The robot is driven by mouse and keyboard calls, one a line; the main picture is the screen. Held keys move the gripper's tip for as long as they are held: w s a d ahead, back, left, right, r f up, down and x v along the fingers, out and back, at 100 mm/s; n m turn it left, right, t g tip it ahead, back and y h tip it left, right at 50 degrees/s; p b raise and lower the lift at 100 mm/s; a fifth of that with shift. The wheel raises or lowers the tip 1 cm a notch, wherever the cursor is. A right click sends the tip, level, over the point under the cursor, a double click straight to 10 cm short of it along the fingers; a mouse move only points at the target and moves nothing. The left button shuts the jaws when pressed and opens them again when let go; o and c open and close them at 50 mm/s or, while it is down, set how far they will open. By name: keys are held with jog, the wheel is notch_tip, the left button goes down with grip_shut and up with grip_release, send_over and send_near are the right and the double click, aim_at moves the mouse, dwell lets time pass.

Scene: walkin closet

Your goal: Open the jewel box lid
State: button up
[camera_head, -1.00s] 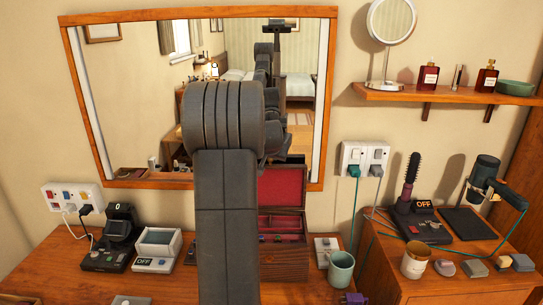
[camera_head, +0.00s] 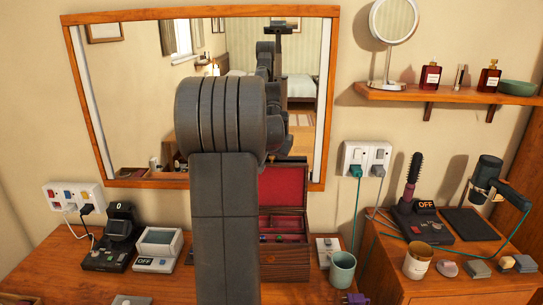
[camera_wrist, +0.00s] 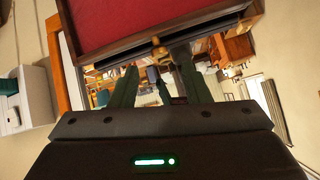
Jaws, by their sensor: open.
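The jewel box (camera_head: 285,262) is a dark wooden box on the dresser, below the mirror and partly behind my arm. Its lid (camera_head: 283,195) stands raised at the back, with its red lining facing forward. The red-lined compartments are exposed and hold a few small items. In the wrist view, the lid's red lining (camera_wrist: 150,18) fills the top, with a small brass catch (camera_wrist: 160,51) on its edge. My gripper (camera_wrist: 156,68) is open, its two fingers apart and pointing toward that edge near the catch. I cannot tell whether they touch it. The head view hides my gripper behind my arm.
The mirror (camera_head: 140,95) is close behind the box. A mug (camera_head: 342,272) and a small switch unit (camera_head: 326,248) stand just right of the box. A grey-lidded device (camera_head: 158,250) stands left of my arm. A shelf (camera_head: 445,94) is at upper right.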

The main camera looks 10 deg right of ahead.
jog(key=b+v, duration=0.2)
jog(key=v, duration=0.9)
jog(key=shift+s+a+r, duration=0.1)
jog(key=shift+r, duration=0.05)
